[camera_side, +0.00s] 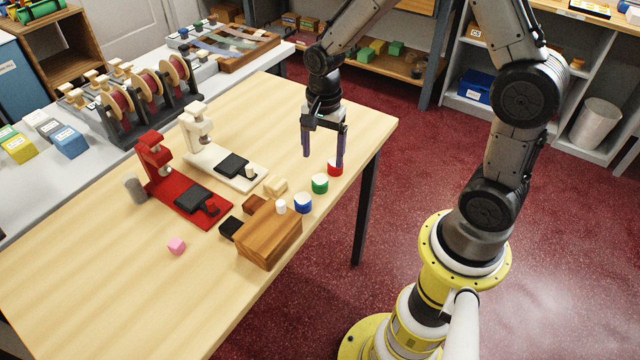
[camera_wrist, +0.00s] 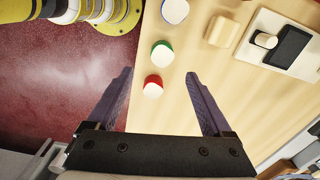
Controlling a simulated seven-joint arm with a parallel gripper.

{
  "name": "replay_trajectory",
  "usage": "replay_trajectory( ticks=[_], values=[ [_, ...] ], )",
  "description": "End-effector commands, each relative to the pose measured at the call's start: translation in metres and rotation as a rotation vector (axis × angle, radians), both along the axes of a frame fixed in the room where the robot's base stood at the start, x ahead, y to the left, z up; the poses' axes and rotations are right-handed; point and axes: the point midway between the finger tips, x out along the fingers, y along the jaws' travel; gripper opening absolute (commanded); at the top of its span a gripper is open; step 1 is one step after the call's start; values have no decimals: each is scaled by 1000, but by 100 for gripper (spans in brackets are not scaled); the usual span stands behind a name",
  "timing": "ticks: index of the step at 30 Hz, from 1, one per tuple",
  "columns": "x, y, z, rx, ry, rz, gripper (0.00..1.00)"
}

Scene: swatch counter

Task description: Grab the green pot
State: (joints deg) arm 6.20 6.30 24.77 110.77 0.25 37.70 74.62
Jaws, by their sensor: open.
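The green pot (camera_side: 320,184) is a short round pot with a white top, standing on the wooden table between a blue pot (camera_side: 303,203) and a red pot (camera_side: 335,168). In the wrist view the green pot (camera_wrist: 162,54) lies beyond the fingertips, and the red pot (camera_wrist: 153,86) is closer, between the finger lines. The blue pot (camera_wrist: 175,10) is at the top edge there. My gripper (camera_side: 323,160) is open and empty, fingers pointing down above the table near the red pot. It also shows in the wrist view (camera_wrist: 159,74).
A wooden block (camera_side: 270,236) with a white knob stands near the blue pot. A red stand (camera_side: 185,195) and a cream stand (camera_side: 222,160) are to the left. A pale block (camera_side: 276,186) lies near the pots. The table edge (camera_side: 378,146) is close on the right.

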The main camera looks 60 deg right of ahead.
Motion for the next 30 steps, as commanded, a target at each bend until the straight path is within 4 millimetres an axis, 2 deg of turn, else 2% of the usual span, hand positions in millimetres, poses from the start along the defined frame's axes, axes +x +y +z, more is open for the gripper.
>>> replay_trajectory(
  ticks=[3, 11, 21, 30],
  values=[
    [0, 0, -18, 1, 3, 0, 84],
    [0, 2, -36, 0, 1, 2, 84],
    [2, 8, -78, 0, 1, 1, 84],
    [3, 8, -81, -1, -2, 1, 83]
  ],
)
